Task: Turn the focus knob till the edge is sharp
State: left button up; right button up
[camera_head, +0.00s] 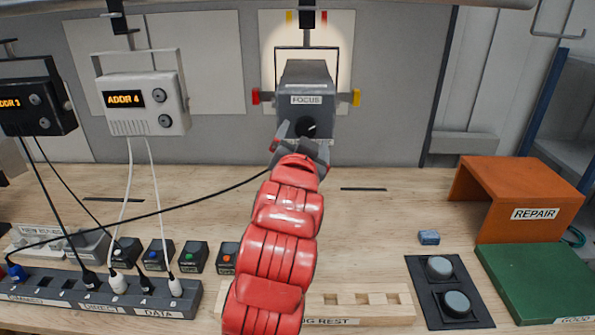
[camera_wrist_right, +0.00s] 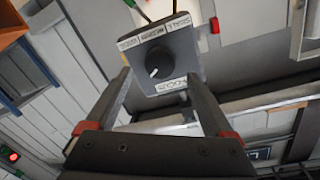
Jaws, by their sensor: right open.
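The grey focus unit (camera_head: 306,83), labelled FOCUS, hangs at the back wall with a red tab on its left and a yellow tab on its right. Its round black focus knob (camera_head: 307,127) is on the lower front. In the right wrist view the knob (camera_wrist_right: 158,62) has a white pointer mark and shows whole beyond the fingertips. I cannot tell whether a finger touches the unit. My left gripper is not in view.
An orange REPAIR stand (camera_head: 515,190), green pad (camera_head: 540,280) and black plate with two round discs (camera_head: 448,290) are at right.

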jog(key=s+a+b, duration=0.1)
jog(key=s+b, duration=0.2)
jog(key=s, duration=1.1)
jog(key=shift+r, duration=0.25)
jog(key=shift+a, duration=0.1)
jog(key=n+y+p, duration=0.2)
jog(key=n+p, duration=0.4)
send_near(305, 132)
jog(key=w+p, duration=0.2)
jog(key=w, duration=0.7)
jog(key=shift+w+f, duration=0.15)
jog(key=shift+w, duration=0.05)
